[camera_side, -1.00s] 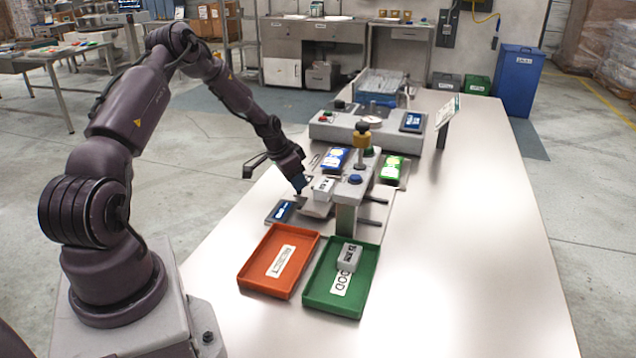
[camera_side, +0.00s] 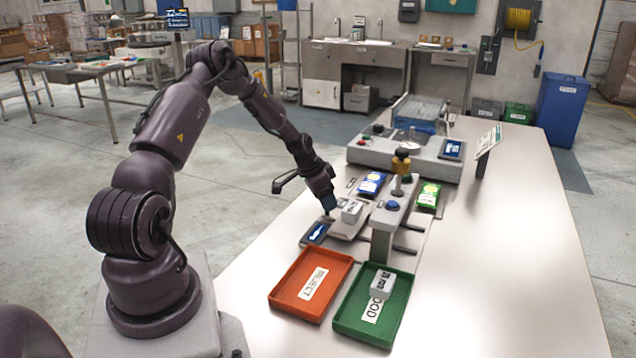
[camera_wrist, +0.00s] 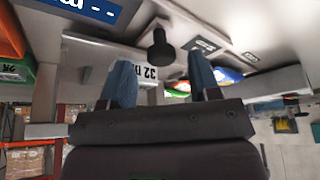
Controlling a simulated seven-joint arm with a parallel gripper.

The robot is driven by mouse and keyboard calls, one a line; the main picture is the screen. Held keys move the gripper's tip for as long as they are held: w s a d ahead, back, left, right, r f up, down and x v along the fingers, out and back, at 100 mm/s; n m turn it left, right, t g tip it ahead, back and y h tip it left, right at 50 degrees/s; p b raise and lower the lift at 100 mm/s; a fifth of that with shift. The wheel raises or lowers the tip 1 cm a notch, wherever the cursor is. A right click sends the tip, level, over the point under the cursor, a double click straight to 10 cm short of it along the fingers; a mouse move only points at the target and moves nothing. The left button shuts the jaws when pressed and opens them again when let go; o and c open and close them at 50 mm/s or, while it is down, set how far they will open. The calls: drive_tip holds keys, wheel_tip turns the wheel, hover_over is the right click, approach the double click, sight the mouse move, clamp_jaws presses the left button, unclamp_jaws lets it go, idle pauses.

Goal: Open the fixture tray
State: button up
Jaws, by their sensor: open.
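The fixture tray (camera_side: 345,229) is a light grey plate at the near left side of the weighing fixture (camera_side: 385,216). A small grey labelled block (camera_side: 352,210) rests on it; the block also shows in the wrist view (camera_wrist: 138,72). A dark round knob (camera_wrist: 161,50) shows in the wrist view, just beyond and between my fingertips. My gripper (camera_side: 329,208) points down at the left of the block, and its two blue fingers (camera_wrist: 163,72) are apart and empty. I cannot tell whether they touch the knob, or how far the tray is out.
An orange reject bin (camera_side: 340,273) and a green bin (camera_side: 397,318) holding a grey block (camera_side: 383,283) stand in front. A small display (camera_side: 315,233) lies left of the tray. A yellow-topped post (camera_side: 401,163) and blue button (camera_side: 392,206) rise from the fixture. The table's right side (camera_side: 510,260) is clear.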

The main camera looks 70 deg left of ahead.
drive_tip(key=v, duration=1.2)
drive_tip(key=s+d+r, duration=0.4)
drive_tip(key=d+r, duration=0.2)
drive_tip(key=d, duration=0.5)
drive_tip(key=s+d+r, duration=0.5)
drive_tip(key=d+r, duration=0.1)
drive_tip(key=d, duration=0.5)
drive_tip(key=s+d+r+t, duration=0.1)
drive_tip(key=s+d+r, duration=0.4)
drive_tip(key=d, duration=0.7)
drive_tip(key=shift+r, duration=0.7)
